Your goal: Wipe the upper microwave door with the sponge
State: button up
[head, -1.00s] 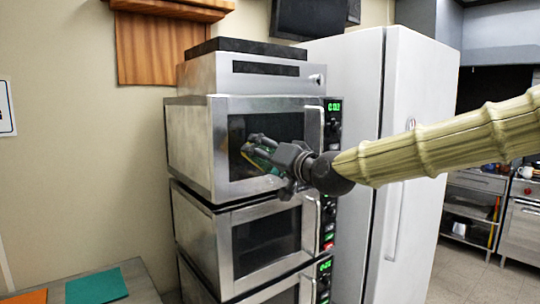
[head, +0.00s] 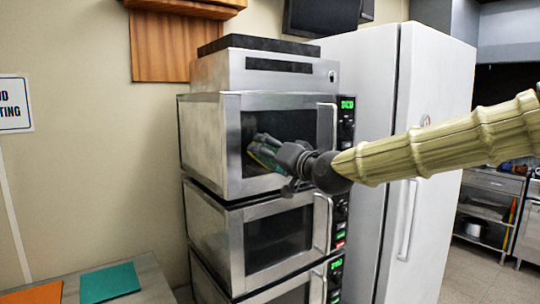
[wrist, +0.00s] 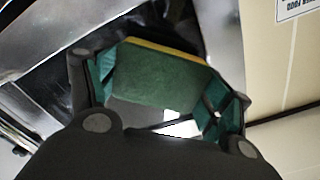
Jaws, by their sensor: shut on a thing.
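The upper microwave (head: 208,145) is the top one in a stack of three, with a steel-framed dark door window. My gripper (head: 262,150) is in front of the left-middle part of that window. In the wrist view, my gripper (wrist: 160,100) is shut on the sponge (wrist: 160,75), which has a green face and a thin yellow edge. The sponge is mostly hidden by my gripper in the head view. It is at or very near the door glass; I cannot tell whether it touches. The door looks closed, with its vertical handle (head: 326,127) on the right.
The lower microwaves (head: 220,222) stand below. A white fridge (head: 436,110) stands right of the stack. At bottom left, a table (head: 150,283) carries a teal mat (head: 110,282) and an orange mat (head: 35,294). A wooden shelf (head: 160,45) hangs above left.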

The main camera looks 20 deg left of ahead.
jog(key=shift+x, duration=1.05)
dwell(0.5)
jog(key=shift+w+d, duration=0.1)
jog(key=shift+w+d, duration=0.55)
jog(key=shift+w, duration=0.25)
jog(key=shift+w+d, duration=0.6)
jog(key=shift+w, duration=0.2)
jog(key=shift+s+a, duration=0.1)
jog(key=shift+s, duration=0.05)
jog(key=shift+s+a, duration=0.6)
jog(key=shift+s, duration=0.2)
jog(key=shift+s+a, duration=0.6)
jog(key=shift+s, duration=0.2)
jog(key=shift+d+b, duration=0.15)
jog(key=shift+b, duration=0.2)
jog(key=shift+b+v, duration=0.65)
jog(key=shift+v, duration=2.25)
jog(key=shift+b+v, duration=0.4)
jog(key=shift+v, duration=1.05)
